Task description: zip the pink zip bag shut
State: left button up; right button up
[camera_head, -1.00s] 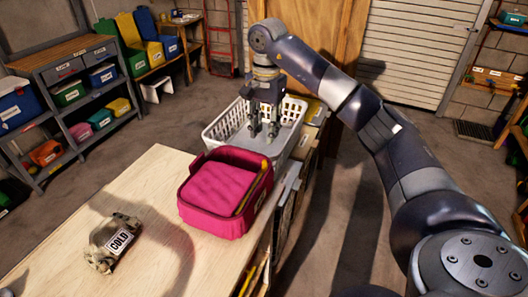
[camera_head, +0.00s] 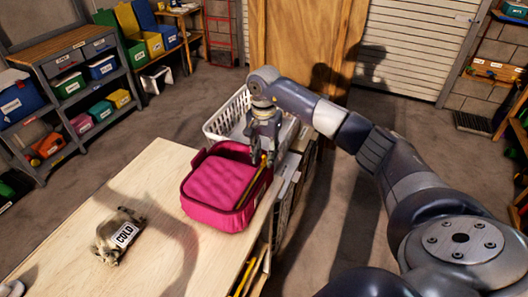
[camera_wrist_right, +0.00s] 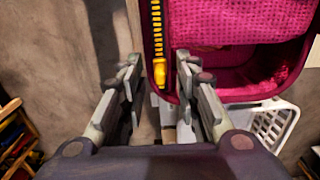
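The pink zip bag (camera_head: 214,218) stands on the wooden table near its right edge, with its top showing a quilted pink surface. It also shows in the right wrist view (camera_wrist_right: 240,22). A yellow zip pull (camera_wrist_right: 159,72) hangs at the end of a dark zip with yellow teeth (camera_wrist_right: 156,28) along the bag's edge. My right gripper (camera_head: 262,160) is over the bag's far right corner. In the wrist view its fingers (camera_wrist_right: 160,84) are apart on either side of the pull, with no visible contact. My left gripper is not in view.
A white basket (camera_head: 218,126) stands just behind the bag, close to my right gripper. A camouflage pouch labelled COLD (camera_head: 119,236) lies on the table (camera_head: 150,190) at left. Shelves with bins (camera_head: 75,85) stand at the far left.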

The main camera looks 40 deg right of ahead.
jog(key=shift+c, duration=0.6)
grip_shut()
jog(key=shift+w+d+f+b, duration=0.15)
jog(key=shift+w+d+b, duration=0.3)
jog(key=shift+d+b, duration=0.3)
jog(key=shift+w+d, duration=0.3)
jog(key=shift+d, duration=0.15)
jog(key=shift+o, duration=0.6)
grip_release()
